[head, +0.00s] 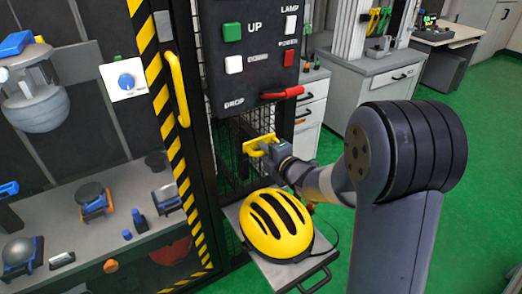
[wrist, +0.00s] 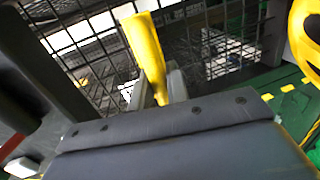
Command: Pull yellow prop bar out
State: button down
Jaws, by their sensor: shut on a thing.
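The yellow prop bar (head: 258,144) sticks out of the tower frame below the control panel in the head view. My gripper (head: 272,150) is at its handle and shut on it. In the wrist view the yellow bar (wrist: 145,55) runs up from between my gripper's fingers (wrist: 158,92), with wire mesh behind it. The bar's inner end is hidden by the frame and mesh. The fingers are mostly hidden behind the gripper's dark body in the wrist view.
A yellow helmet (head: 275,225) lies on a small grey shelf (head: 290,270) just below my gripper. The control panel (head: 255,55) with a red lever (head: 283,93) is above. The tower door has a yellow handle (head: 177,88). Green floor is open at the right.

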jog(key=shift+s+d+f+b, duration=0.1)
jog(key=shift+s+d+b, duration=0.2)
jog(key=shift+s+d, duration=0.4)
jog(key=shift+s+d+b, duration=0.3)
jog(key=shift+s+d, duration=0.05)
jog(key=shift+s, duration=0.55)
jog(key=c, duration=1.4)
grip_release()
jog(key=shift+s+d, duration=0.1)
jog(key=shift+c, duration=0.2)
jog(key=v, duration=1)
jog(key=shift+s+d+p, duration=0.2)
jog(key=shift+s+p, duration=0.15)
jog(key=shift+p, duration=0.1)
